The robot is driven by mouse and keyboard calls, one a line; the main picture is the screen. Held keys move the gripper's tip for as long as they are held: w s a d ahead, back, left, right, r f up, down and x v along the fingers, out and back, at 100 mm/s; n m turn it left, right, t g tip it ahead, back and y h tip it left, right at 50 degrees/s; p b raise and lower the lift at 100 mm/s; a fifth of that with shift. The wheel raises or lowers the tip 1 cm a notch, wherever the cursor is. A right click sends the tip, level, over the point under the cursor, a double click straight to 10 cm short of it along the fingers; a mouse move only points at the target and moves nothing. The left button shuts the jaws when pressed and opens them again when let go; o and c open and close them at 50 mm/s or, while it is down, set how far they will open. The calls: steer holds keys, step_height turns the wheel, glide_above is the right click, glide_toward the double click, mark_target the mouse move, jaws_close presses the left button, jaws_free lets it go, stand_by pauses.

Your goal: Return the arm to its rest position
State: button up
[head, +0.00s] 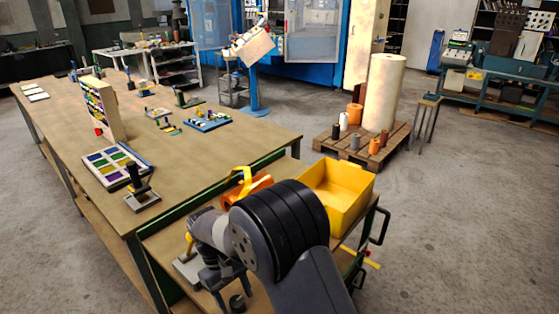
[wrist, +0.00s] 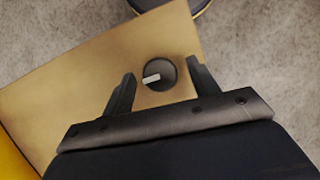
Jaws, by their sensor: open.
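My arm reaches down over the wooden-topped cart (head: 160,243) at the front of the head view. My gripper (wrist: 160,80) points down at the cart top in the wrist view, its two dark fingers apart. A small round black object (wrist: 158,74) with a pale bar on top shows between the fingers on the wood. I cannot tell how high the fingers are above it. Nothing is held. A round black piece (head: 237,302) also shows on the cart in the head view, below the gripper. Part of the gripper is hidden behind my arm there.
A yellow bin (head: 340,193) and an orange item (head: 258,184) stand on the cart beside my arm. A grey plate (head: 187,268) lies at its left. The long table (head: 220,160) holds a colored tray (head: 116,167) and a small black press (head: 140,190).

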steer(key=n+t, duration=0.1)
steer(key=n, duration=0.1)
steer(key=n+t+h, duration=0.1)
steer(key=n, duration=0.2)
steer(key=shift+s+a+b, duration=0.1)
steer(key=shift+s+b, duration=0.05)
steer(key=shift+b, duration=0.2)
steer(key=n+t, duration=0.1)
steer(key=n, duration=0.1)
steer(key=n+b, duration=0.1)
steer(key=n, duration=0.1)
steer(key=shift+s+n+t, duration=0.1)
steer(key=shift+n+t, duration=0.3)
steer(key=shift+a+r, duration=0.15)
steer(key=shift+r, duration=0.25)
